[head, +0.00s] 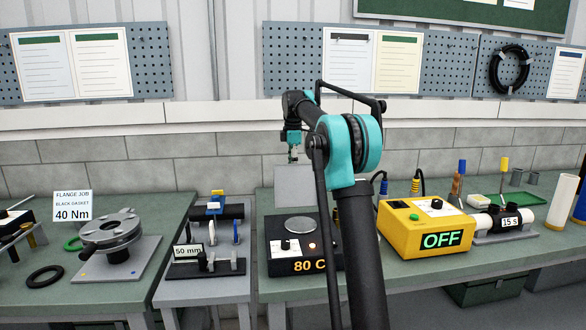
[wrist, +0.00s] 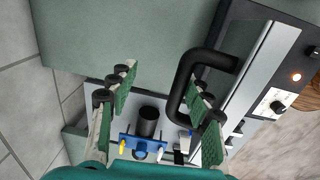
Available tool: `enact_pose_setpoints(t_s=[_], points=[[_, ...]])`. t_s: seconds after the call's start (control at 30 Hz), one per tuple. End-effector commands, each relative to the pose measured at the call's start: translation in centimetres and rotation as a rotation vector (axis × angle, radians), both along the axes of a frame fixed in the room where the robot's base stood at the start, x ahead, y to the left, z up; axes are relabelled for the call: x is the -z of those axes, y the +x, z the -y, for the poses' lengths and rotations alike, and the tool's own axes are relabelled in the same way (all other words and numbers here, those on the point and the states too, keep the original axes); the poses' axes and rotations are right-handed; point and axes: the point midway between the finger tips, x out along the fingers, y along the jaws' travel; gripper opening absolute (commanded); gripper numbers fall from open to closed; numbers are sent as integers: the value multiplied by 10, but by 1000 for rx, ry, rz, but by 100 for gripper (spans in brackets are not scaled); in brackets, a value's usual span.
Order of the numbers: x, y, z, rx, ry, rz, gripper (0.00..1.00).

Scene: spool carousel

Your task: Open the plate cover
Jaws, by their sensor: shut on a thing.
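The plate cover (head: 294,188) is a flat grey panel standing raised, roughly upright, at the back of the black heater box (head: 281,257) marked 80 C. The round metal plate (head: 299,225) shows uncovered in front of it. My gripper (head: 293,155) is at the cover's top edge. In the wrist view the cover (wrist: 246,92) is seen as a narrow silver strip, with its black U-shaped handle (wrist: 181,88) reaching between the fingers of my gripper (wrist: 162,95). My gripper is shut on the handle; the exact contact on the left finger is unclear.
A yellow box (head: 412,226) reading OFF stands right of the heater. A 50 mm stand (head: 207,267) and a flange (head: 110,235) on a plate are to the left. A pegboard wall (head: 291,83) rises behind. There is a gap between the left benches.

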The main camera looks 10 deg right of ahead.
Motion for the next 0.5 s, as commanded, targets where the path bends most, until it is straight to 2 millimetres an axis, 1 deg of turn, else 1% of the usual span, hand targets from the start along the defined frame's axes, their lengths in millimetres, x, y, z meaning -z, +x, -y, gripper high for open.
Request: enact_pose_setpoints(t_s=[0.4,0.5], points=[[-2,0,0,0,1,4,34],[-5,0,-1,0,1,4,34]])
